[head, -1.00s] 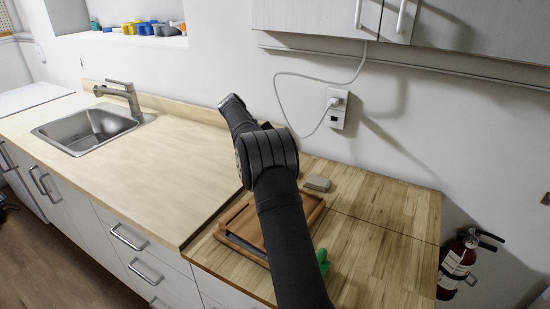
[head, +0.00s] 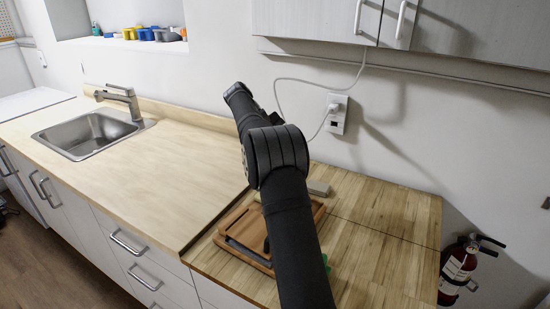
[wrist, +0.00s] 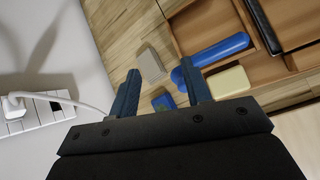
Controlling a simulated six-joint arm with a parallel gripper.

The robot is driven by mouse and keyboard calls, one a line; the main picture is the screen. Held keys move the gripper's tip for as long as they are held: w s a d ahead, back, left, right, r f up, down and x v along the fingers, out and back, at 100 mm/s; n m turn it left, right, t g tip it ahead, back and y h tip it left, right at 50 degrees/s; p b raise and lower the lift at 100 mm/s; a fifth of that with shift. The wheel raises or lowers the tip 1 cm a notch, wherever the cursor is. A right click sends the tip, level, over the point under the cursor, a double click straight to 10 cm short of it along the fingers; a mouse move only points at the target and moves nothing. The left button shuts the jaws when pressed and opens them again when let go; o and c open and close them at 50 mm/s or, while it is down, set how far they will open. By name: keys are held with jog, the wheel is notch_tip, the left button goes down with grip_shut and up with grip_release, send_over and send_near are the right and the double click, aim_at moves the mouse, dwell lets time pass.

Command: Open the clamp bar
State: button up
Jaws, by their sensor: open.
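A brown wooden tray (head: 300,212) with raised edges lies on the butcher-block counter, partly hidden by my arm. It also shows at the top right of the wrist view (wrist: 196,25). A dark bar (wrist: 263,27) lies along the tray there; I cannot tell for sure whether it is the clamp bar. A dark strip (head: 247,251) shows on the tray in the head view. My gripper (wrist: 160,90) is open, its two blue-grey fingers apart, with nothing held between them. It is hidden in the head view. The dark bar is beyond the right finger, apart from it.
A blue rounded rod (wrist: 215,52) and a pale yellow block (wrist: 229,82) are close to the right finger. A grey block (wrist: 151,65) and a small blue piece (wrist: 164,102) lie near the fingers. A wall outlet with a cord (head: 337,112) is behind the counter.

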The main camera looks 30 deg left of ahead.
jog(key=d+r, duration=0.5)
jog(key=d, duration=0.4)
jog(key=shift+w+r, duration=0.25)
jog(key=shift+w, duration=0.15)
jog(key=shift+d, duration=0.1)
jog(key=c, duration=0.4)
jog(key=shift+d+f+y, duration=0.15)
jog(key=shift+f+y, duration=0.05)
jog(key=shift+y, duration=0.1)
jog(key=c, duration=0.3)
jog(key=m+y, duration=0.1)
jog(key=s+d+f+m+y, duration=0.1)
jog(key=y, duration=0.1)
jog(key=f+m+y, duration=0.1)
jog(key=y, duration=0.1)
jog(key=shift+s+d+f, duration=0.15)
jog(key=shift+s+f, duration=0.05)
jog(key=shift+s, duration=0.05)
grip_shut()
jog(key=a+f+m+t+y, duration=0.2)
jog(key=a+f+m+y, duration=0.5)
jog(key=a+m+y, duration=0.1)
jog(key=shift+m+t, duration=0.4)
jog(key=shift+m, duration=0.2)
